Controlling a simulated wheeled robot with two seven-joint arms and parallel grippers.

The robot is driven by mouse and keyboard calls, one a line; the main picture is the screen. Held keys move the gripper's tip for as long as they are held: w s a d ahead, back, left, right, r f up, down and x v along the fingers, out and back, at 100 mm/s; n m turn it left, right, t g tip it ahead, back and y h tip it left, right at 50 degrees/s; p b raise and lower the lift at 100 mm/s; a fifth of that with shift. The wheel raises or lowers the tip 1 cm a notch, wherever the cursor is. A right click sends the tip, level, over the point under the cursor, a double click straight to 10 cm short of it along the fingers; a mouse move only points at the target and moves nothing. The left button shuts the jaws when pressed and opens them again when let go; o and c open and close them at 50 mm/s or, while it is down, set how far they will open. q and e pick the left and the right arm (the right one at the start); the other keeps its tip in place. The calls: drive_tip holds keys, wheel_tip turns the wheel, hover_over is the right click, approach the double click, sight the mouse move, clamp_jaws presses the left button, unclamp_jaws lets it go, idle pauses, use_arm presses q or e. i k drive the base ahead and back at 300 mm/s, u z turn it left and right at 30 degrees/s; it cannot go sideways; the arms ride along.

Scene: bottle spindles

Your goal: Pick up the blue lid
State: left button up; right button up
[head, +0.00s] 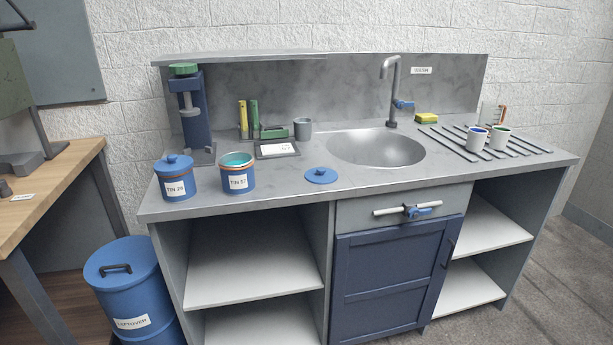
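A round blue lid (321,175) with a small knob lies flat on the grey counter (283,181), left of the sink and near the front edge. A blue tin labelled TIN 57 (238,181) stands open to its left, with teal contents showing. A blue tin labelled TIN 24 (175,188) stands further left and wears its own blue lid (173,164). Neither of my grippers shows in the head view.
A sink (376,149) with a tap (391,90) lies right of the lid. Two cups (476,138) stand on the drying bars. A framed card (277,149) and a grey cup (302,128) stand behind. A blue LEFTOVER bin (130,290) stands on the floor.

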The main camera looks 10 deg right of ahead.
sight(319, 175)
drive_tip(key=z, duration=0.6)
drive_tip(key=i, duration=0.55)
drive_tip(key=z, duration=0.4)
